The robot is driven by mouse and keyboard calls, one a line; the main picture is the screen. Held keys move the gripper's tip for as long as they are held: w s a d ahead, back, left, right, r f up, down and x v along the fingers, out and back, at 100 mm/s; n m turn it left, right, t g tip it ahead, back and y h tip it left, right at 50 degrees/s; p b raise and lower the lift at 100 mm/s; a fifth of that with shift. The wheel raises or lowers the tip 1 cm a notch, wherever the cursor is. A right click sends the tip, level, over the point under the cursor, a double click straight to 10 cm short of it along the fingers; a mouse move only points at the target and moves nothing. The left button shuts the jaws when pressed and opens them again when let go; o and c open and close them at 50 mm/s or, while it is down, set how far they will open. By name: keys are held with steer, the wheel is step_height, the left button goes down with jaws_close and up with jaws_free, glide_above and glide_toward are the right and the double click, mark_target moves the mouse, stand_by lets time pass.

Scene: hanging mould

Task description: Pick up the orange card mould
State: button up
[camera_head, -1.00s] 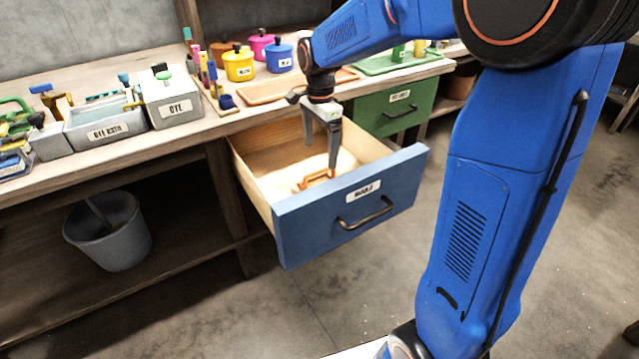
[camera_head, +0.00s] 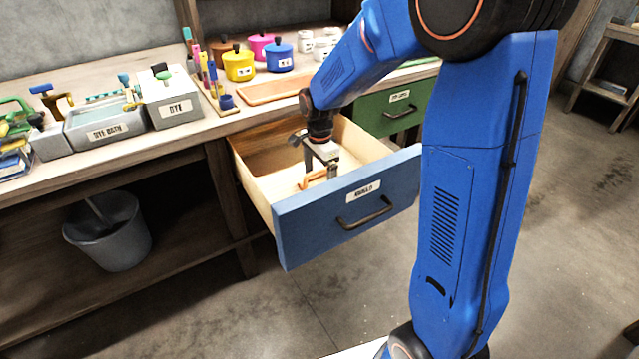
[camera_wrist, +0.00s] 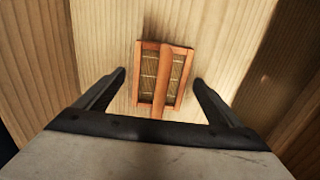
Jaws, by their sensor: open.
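The orange card mould (camera_head: 312,180) lies in the open blue drawer (camera_head: 300,222). In the wrist view the mould (camera_wrist: 147,87) is a small orange frame with a brown slatted or mesh panel and a bar along its middle. It lies on the pale wooden drawer floor, slightly tilted in the picture. My gripper (camera_head: 318,178) reaches down into the drawer above the mould. In the wrist view my gripper (camera_wrist: 160,80) is open, with one finger on each side of the mould and a gap to both. Part of the mould is hidden by the gripper in the head view.
The drawer front with its handle (camera_head: 367,213) and the wooden side walls surround the gripper. A green drawer (camera_head: 378,122) is shut to the right. The bench above holds a dye bath tray (camera_head: 105,128), a dye box (camera_head: 172,100) and coloured pots (camera_head: 240,66).

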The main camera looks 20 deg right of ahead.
steer(key=shift+f, duration=0.1)
steer(key=c, duration=1.2)
steer(key=shift+o, duration=0.2)
